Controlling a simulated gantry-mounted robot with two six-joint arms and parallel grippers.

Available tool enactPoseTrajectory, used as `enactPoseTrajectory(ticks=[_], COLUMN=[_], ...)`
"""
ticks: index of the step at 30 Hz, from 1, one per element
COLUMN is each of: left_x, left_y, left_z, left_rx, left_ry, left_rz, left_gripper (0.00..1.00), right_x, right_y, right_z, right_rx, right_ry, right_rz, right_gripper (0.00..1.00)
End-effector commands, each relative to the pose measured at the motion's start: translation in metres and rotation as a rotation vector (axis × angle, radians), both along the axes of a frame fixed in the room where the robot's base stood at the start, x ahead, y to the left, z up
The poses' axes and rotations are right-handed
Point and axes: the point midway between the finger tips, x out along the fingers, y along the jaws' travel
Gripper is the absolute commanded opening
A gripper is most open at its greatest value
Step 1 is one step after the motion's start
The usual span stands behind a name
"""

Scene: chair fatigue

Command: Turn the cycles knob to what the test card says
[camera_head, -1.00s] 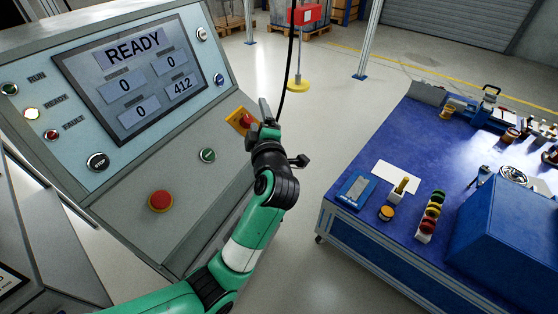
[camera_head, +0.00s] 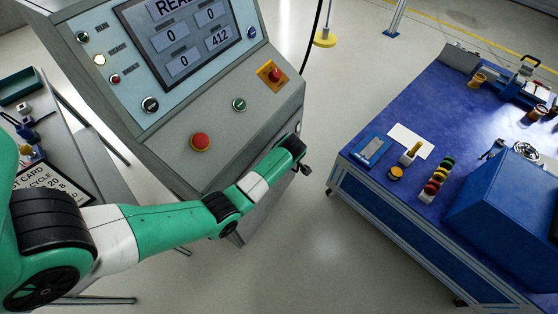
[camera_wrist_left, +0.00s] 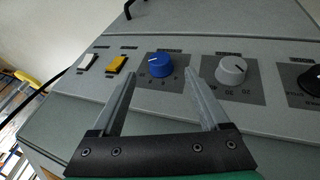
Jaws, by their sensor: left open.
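My left gripper (camera_wrist_left: 161,74) is open and empty in the left wrist view. Its fingertips point at a panel, one toward each side of a blue knob (camera_wrist_left: 160,64); contact cannot be told. A grey knob (camera_wrist_left: 231,70) sits right of it on a numbered dark plate, and a black knob (camera_wrist_left: 314,79) is cut off at the right edge. The knob labels are too small to read. In the head view, my left gripper (camera_head: 305,169) is small beside the console's right edge, and the knobs are hidden. The test card (camera_head: 62,184) is partly behind my arm; "CYCLE" and "20" show.
The console (camera_head: 170,130) has a screen (camera_head: 185,40), a red stop button (camera_head: 201,142) and a red-yellow switch (camera_head: 270,74). White (camera_wrist_left: 88,61) and yellow (camera_wrist_left: 116,64) rockers sit left of the blue knob. A blue workbench (camera_head: 400,215) stands right, with clear floor between.

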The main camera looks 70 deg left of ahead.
Motion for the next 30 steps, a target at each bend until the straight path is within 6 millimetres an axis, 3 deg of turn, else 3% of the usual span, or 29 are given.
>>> enactPoseTrajectory(ticks=[1,7,19,30], left_x=[0.001,0.004,0.006,0.006], left_y=[0.006,0.024,0.031,0.03], left_z=[-0.02,-0.05,-0.056,-0.056], left_rx=[-0.001,0.0,0.001,0.001], left_ry=[0.0,0.0,-0.001,-0.001], left_rz=[0.002,0.0,-0.002,-0.002], left_gripper=[0.78,0.78,0.78,0.14], right_x=[0.0,0.0,0.0,0.0], right_y=[0.0,0.0,0.0,0.0], right_z=[-0.018,-0.043,-0.047,-0.047], right_rx=[0.0,0.0,0.0,0.0], right_ry=[0.0,0.0,0.0,0.0], right_rz=[0.0,0.0,0.0,0.0], right_gripper=[1.0,1.0,1.0,1.0])
